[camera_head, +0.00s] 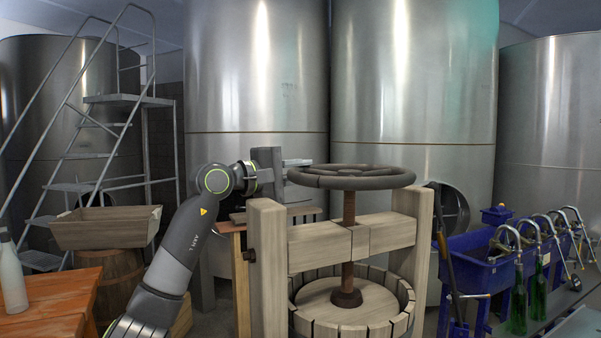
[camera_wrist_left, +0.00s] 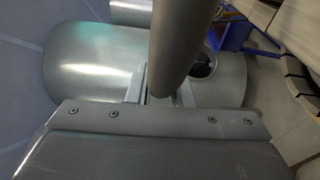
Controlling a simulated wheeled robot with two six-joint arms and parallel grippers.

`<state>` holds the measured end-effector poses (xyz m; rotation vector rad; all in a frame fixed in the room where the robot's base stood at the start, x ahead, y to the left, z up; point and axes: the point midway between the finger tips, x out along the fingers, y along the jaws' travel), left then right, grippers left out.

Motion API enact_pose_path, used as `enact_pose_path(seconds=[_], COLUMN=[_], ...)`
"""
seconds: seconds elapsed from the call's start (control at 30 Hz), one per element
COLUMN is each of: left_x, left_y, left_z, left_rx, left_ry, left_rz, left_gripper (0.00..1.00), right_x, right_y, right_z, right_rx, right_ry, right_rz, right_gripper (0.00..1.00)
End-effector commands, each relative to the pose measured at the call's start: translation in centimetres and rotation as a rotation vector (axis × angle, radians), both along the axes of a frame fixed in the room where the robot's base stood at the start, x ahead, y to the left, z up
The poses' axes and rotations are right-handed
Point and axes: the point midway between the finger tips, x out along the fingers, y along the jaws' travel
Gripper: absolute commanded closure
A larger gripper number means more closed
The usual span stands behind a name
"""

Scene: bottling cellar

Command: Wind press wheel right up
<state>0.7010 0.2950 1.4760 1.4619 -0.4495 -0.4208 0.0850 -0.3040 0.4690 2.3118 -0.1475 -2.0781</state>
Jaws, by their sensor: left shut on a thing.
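The press wheel (camera_head: 385,178) is a dark grey ring lying level on a rusty upright screw (camera_head: 348,240) above the wooden press frame (camera_head: 390,232). The screw runs through the crossbeam to a round wooden plate (camera_head: 325,300) in the slatted basket (camera_head: 345,328). My left gripper (camera_head: 298,167) is at the wheel's left rim and shut on it. In the left wrist view, the wheel rim (camera_wrist_left: 178,50) comes down between the fingers as a thick grey bar. The fingertips are partly hidden. My right gripper is in neither view.
Blue bins (camera_head: 470,262) and a bottle filler with green bottles (camera_head: 518,300) stand at the right. At the left are a wooden table (camera_head: 55,300) with a pale bottle (camera_head: 12,278), a crate (camera_head: 105,228) on a barrel and metal steps (camera_head: 90,155). Steel tanks (camera_head: 258,80) stand behind.

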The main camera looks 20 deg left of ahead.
Motion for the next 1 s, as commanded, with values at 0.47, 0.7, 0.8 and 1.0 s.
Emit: enact_pose_path(seconds=[0.47,0.7,0.8,1.0], left_x=[0.0,-2.1,-3.7,-6.9], left_y=[0.0,1.5,2.5,4.5], left_z=[-0.2,-0.6,-0.7,-0.9], left_rx=[0.001,0.004,0.005,0.005], left_ry=[0.004,0.001,0.001,0.003], left_rz=[-0.001,0.003,0.005,0.004], left_gripper=[0.58,0.58,0.58,0.58], right_x=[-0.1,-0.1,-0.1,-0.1], right_y=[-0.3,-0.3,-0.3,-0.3], right_z=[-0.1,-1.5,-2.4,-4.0], right_rx=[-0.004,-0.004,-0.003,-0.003], right_ry=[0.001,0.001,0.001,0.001], right_rz=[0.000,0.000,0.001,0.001], right_gripper=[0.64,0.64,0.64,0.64])
